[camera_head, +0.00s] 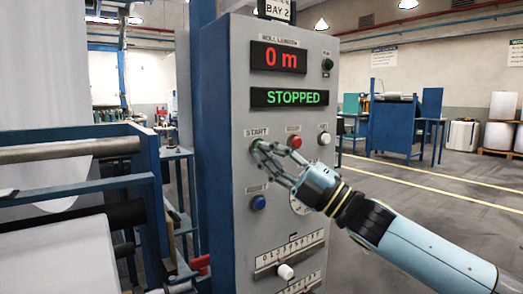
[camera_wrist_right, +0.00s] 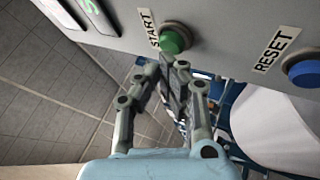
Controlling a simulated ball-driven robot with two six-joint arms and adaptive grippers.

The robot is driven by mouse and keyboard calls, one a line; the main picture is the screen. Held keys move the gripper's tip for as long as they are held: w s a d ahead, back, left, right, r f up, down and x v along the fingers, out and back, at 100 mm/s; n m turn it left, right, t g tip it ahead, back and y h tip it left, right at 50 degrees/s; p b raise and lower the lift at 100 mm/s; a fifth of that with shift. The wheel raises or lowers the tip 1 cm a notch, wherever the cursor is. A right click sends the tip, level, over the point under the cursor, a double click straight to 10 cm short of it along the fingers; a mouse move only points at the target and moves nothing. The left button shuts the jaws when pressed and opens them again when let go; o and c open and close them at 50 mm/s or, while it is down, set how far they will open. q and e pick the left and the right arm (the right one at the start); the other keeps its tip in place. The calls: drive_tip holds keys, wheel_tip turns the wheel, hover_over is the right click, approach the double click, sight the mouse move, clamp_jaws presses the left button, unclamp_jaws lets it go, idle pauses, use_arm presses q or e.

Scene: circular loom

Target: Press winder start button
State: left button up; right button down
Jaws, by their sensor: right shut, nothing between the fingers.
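The grey winder control panel (camera_head: 225,100) stands upright in the middle of the head view. Its green START button (camera_head: 256,146) is on the left of a row, partly hidden by my fingertips. My right gripper (camera_head: 266,150) reaches in from the right, shut and empty, with its fingertips at the button. In the right wrist view the green START button (camera_wrist_right: 174,40) shows just beyond the fingertips of the right gripper (camera_wrist_right: 170,68). I cannot tell whether they touch it. The display (camera_head: 290,97) reads STOPPED and the length display (camera_head: 278,57) reads 0 m. My left gripper is not in view.
A red button (camera_head: 294,142) and a white button (camera_head: 324,138) sit right of START. The blue RESET button (camera_head: 258,202) is below; a white knob (camera_head: 285,271) is lower. A blue roller frame (camera_head: 145,170) stands left. Open floor lies to the right.

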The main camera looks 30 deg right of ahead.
drive_tip(key=shift+w, duration=0.45)
idle(0.7)
drive_tip(key=shift+s, duration=0.9)
drive_tip(key=s+p, duration=0.2)
drive_tip(key=s, duration=0.1)
drive_tip(key=s+p, duration=0.1)
drive_tip(key=s, duration=0.1)
drive_tip(key=shift+d+p, duration=0.25)
drive_tip(key=shift+p, duration=0.1)
idle(0.6)
